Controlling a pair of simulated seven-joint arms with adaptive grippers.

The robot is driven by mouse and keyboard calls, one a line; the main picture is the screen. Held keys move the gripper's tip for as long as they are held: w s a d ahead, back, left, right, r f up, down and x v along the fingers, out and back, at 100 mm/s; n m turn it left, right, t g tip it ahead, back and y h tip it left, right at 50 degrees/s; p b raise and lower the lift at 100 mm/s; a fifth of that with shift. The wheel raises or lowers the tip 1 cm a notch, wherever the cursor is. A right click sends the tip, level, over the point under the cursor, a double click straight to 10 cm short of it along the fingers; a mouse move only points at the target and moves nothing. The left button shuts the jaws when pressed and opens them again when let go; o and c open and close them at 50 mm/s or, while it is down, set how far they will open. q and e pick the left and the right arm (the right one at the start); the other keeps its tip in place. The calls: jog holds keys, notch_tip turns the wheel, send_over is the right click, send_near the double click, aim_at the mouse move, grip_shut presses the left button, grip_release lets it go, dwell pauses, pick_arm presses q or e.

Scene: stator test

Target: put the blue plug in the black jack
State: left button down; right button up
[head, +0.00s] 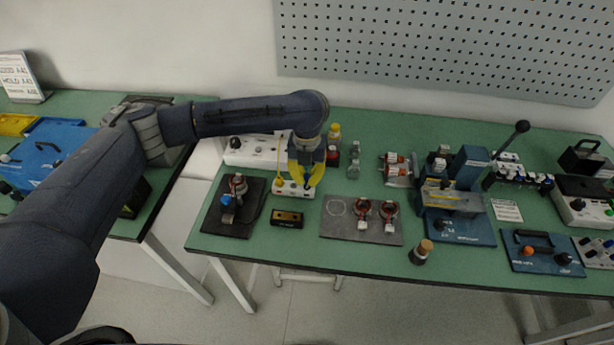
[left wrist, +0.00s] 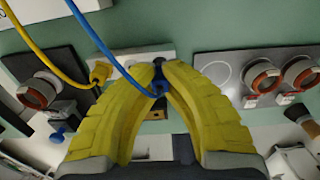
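The blue plug (left wrist: 160,88) shows in the left wrist view between the yellow fingertips of my left gripper (left wrist: 161,72), with its blue cable rising to the upper left. The left gripper (head: 308,186) is shut on the plug and points down at the small white jack box (head: 282,192) in the head view. A dark piece shows just past the fingertips; I cannot tell whether it is the black jack, or whether the plug touches or enters it. The fingers hide much of the box. My right gripper is not in view.
A yellow plug (left wrist: 100,73) with a yellow cable is at the box's left side. A black block (head: 287,218) lies in front. A dark plate with a motor part (head: 237,200) is left; a grey plate with two rings (head: 362,230) is right.

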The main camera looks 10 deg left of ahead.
pick_arm(q)
jog(key=shift+f, duration=1.2)
dwell(1.9)
jog(key=c, duration=1.5)
grip_release()
notch_tip(320, 180, up, 12)
jog(key=shift+r, duration=0.1)
